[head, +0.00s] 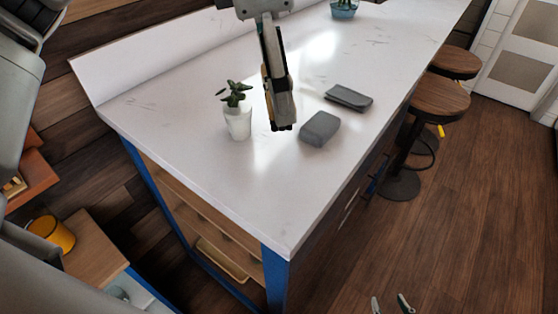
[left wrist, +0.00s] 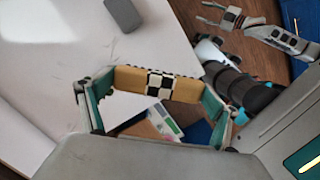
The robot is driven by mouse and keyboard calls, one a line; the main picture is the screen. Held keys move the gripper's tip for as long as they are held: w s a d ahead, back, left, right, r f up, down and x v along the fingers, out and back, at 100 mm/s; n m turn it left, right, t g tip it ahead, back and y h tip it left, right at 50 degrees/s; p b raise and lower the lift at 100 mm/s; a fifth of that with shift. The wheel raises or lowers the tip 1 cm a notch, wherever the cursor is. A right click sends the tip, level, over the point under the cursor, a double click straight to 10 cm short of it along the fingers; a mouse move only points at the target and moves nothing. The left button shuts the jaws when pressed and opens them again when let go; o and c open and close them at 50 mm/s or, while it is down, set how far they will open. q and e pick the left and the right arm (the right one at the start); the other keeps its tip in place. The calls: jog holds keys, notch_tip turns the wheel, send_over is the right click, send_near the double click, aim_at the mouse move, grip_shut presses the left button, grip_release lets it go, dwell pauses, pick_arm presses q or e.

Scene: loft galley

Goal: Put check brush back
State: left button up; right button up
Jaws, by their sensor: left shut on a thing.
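The check brush (left wrist: 160,83) shows in the left wrist view as a tan bar with a black-and-white checked middle. In the head view my left gripper (head: 282,127) hangs down above the white counter, seen edge-on. The brush is mostly hidden there behind the near finger. My right gripper (head: 391,302) is open, and only its fingertips show at the bottom edge of the head view. In the left wrist view the right gripper (left wrist: 204,13) shows empty, right of the counter.
The white counter (head: 190,95) holds a plant in a white pot (head: 237,122), a grey block (head: 320,129), a dark flat item (head: 349,97) and a glass vase (head: 343,9). A yellow mug (head: 55,234) stands lower left. Stools (head: 438,97) stand along the right side.

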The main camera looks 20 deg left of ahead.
aim_at(281, 175)
pick_arm(q)
notch_tip(281, 175, down, 16)
jog(key=shift+f, duration=0.1)
dwell(0.4)
jog(key=shift+f, duration=0.1)
jog(key=o, duration=0.7)
jog(key=shift+o, duration=0.8)
jog(key=shift+r+p, duration=0.25)
jog(key=shift+p, duration=0.05)
notch_tip(281, 175, up, 12)
jog(key=a+b, duration=0.1)
jog(key=shift+s+a+f, duration=0.15)
jog(key=shift+s+a, duration=0.2)
